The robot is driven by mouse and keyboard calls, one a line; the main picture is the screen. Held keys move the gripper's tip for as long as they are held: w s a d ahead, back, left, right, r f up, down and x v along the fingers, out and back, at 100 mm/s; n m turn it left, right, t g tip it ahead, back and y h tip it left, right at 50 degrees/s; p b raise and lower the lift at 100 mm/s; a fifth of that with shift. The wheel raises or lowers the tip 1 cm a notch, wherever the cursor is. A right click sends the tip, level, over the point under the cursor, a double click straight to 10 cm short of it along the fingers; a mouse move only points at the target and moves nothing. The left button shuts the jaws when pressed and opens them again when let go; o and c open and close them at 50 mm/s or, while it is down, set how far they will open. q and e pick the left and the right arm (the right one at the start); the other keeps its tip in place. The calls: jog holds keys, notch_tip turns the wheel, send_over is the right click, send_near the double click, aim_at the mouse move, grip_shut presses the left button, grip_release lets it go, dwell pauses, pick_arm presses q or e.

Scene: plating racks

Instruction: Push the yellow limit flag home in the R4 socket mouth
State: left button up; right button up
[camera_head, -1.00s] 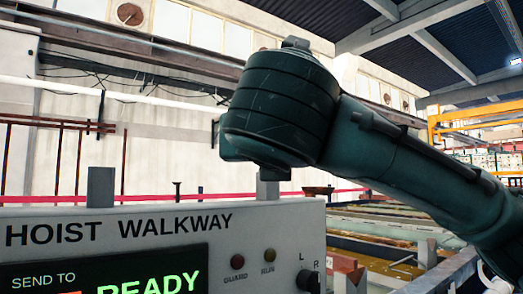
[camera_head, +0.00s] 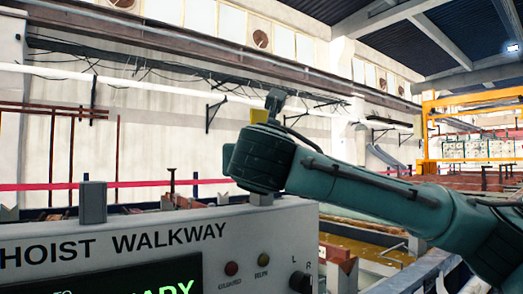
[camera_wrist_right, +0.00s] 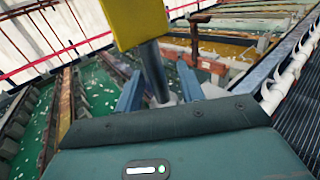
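The yellow limit flag (camera_wrist_right: 133,20) fills the top middle of the right wrist view, close to the camera, on a grey stem (camera_wrist_right: 155,72). In the head view only a small part of the yellow flag (camera_head: 259,116) shows behind my right wrist, and the fingers are hidden. No R4 label or socket mouth can be made out. My left gripper is not in view.
The HOIST WALKWAY panel (camera_head: 150,255) stands low at the front left, with a grey post (camera_head: 93,203) on its top edge. Tanks with yellowish liquid (camera_head: 365,250) lie beyond it. A yellow gantry frame (camera_head: 428,130) stands at the far right.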

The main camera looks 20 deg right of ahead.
jog(key=shift+c, duration=0.5)
grip_shut()
